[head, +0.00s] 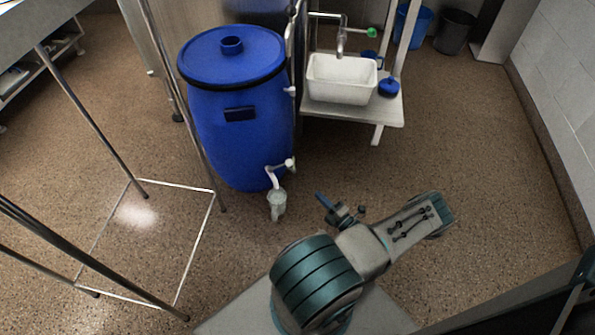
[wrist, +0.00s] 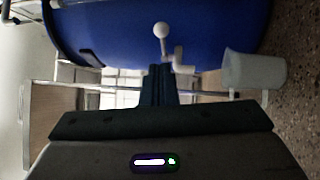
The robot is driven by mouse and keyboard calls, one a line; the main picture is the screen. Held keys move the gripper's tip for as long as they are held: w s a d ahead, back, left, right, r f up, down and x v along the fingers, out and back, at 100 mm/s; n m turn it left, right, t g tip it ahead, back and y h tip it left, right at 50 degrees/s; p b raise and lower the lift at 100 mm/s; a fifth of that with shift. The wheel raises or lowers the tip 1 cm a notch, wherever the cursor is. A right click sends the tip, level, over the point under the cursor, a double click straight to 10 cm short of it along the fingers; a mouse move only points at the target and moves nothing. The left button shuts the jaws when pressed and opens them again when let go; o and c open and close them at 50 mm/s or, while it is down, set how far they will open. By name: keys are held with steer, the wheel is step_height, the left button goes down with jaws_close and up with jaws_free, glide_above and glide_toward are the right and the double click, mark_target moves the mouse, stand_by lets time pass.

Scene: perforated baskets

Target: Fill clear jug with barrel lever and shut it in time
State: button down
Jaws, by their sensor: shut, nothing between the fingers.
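The blue barrel (head: 238,125) stands upright on the floor in the head view. Its pale tap with a ball-ended lever (head: 290,163) sticks out low on the barrel's front. The clear jug (head: 277,208) is directly below the spout; I cannot tell its water level. My gripper (head: 321,199) is right of the jug, apart from it. In the wrist view, my gripper (wrist: 158,72) is shut and empty, its tips pointing toward the barrel (wrist: 120,25) just short of the tap. The lever's white ball (wrist: 161,30) and the jug (wrist: 255,72) show beyond the fingers.
A white sink (head: 340,80) with a metal tap stands on a bench right of the barrel. A metal frame (head: 180,110) with thin legs stands on the left. A blue bin (head: 413,27) and a dark bin (head: 455,32) are at the back. The floor on the right is clear.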

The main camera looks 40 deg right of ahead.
steer(key=b, duration=0.3)
glide_toward(281, 165)
steer(key=shift+m+h, duration=0.3)
steer(key=shift+m, duration=0.1)
steer(key=w+d, duration=0.2)
steer(key=w, duration=0.2)
steer(key=shift+w+d+r, duration=0.25)
steer(key=shift+d+r, duration=0.05)
steer(key=shift+d, duration=0.1)
